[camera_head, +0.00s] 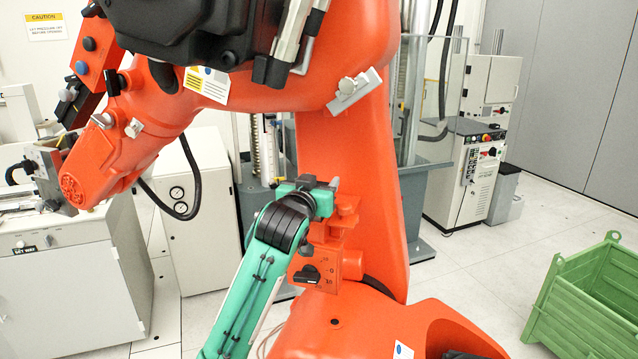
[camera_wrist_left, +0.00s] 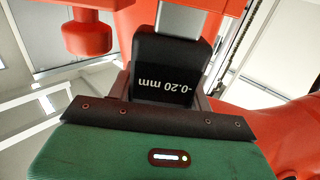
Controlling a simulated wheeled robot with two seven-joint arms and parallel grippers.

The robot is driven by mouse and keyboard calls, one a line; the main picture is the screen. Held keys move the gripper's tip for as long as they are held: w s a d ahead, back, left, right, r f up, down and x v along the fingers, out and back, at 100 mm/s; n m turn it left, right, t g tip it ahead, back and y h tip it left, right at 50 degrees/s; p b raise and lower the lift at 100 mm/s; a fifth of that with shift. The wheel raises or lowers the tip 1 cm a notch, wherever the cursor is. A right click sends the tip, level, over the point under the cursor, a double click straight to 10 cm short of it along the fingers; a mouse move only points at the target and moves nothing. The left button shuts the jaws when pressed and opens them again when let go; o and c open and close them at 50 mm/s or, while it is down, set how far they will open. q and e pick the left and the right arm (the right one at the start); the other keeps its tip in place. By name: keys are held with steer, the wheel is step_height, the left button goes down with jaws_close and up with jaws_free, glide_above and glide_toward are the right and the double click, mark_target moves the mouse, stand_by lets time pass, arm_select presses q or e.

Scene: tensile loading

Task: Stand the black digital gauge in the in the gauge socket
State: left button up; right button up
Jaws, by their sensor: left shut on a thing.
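My left gripper (camera_head: 322,186) is at the front of the large orange machine, beside a small orange bracket (camera_head: 347,204). In the left wrist view the gripper (camera_wrist_left: 164,88) is shut on the black digital gauge (camera_wrist_left: 163,55), whose display reads -0.20 mm, upside down in that view. A silver stem (camera_wrist_left: 182,20) extends from the gauge toward orange parts at the top edge. I cannot make out the gauge in the head view. I cannot tell which orange part is the gauge socket, or whether the stem touches it. My right gripper is not in view.
The orange machine (camera_head: 345,150) fills the middle, with a black-knobbed block (camera_head: 322,272) just below my gripper. In the left wrist view, an orange knob (camera_wrist_left: 88,34) stands close beside the gauge. A green crate (camera_head: 590,300) is at the right, with open floor before it.

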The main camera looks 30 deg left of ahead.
arm_select(q)
steer(key=o, duration=1.2)
steer(key=shift+o, duration=0.2)
steer(key=shift+s, duration=0.2)
steer(key=s+d+b, duration=0.2)
steer(key=s+b, duration=0.3)
steer(key=s, duration=0.8)
steer(key=shift+s, duration=0.2)
